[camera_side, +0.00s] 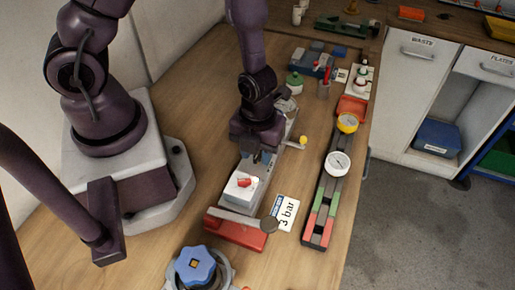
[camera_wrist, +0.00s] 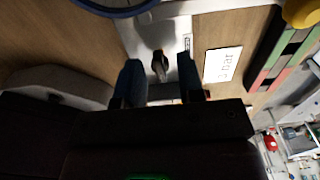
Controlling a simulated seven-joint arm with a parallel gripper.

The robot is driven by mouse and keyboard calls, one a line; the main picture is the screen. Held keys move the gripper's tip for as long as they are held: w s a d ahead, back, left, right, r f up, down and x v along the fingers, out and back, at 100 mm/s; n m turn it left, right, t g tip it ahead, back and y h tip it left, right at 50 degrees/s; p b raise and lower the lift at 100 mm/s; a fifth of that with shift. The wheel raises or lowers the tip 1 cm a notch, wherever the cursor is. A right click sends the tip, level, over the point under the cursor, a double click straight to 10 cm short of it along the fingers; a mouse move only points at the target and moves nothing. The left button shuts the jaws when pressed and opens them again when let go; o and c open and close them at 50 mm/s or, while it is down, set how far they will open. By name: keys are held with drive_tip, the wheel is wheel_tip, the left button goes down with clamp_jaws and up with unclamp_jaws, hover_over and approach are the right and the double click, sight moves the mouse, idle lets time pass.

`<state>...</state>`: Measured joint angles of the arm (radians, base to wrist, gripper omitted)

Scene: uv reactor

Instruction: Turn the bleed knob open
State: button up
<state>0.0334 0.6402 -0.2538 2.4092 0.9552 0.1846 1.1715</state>
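No knob carries a readable bleed label. In the wrist view a small dark knob (camera_wrist: 160,66) stands on a pale surface between and beyond the two fingers. My gripper (camera_wrist: 160,82) is open, with a gap on both sides of the knob and no visible contact. In the side view my gripper (camera_side: 262,157) points down over the far end of a grey-white block, which bears a red piece (camera_side: 245,182) on its top. A blue lobed knob (camera_side: 195,266) stands nearer the camera, well apart from the gripper. My wrist partly hides the block's far end.
A "3 bar" card (camera_side: 286,213) lies right of the block. A grey lever (camera_side: 240,218) crosses above a red base (camera_side: 236,233). A white gauge (camera_side: 338,162) sits on a dark rail to the right. A yellow ball-ended lever (camera_side: 303,141) is close beside my wrist.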

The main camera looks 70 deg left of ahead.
clamp_jaws()
drive_tip(key=shift+n, duration=0.3)
drive_tip(key=n, duration=0.8)
drive_tip(key=shift+n, duration=0.4)
drive_tip(key=n, duration=0.4)
drive_tip(key=shift+n, duration=2.2)
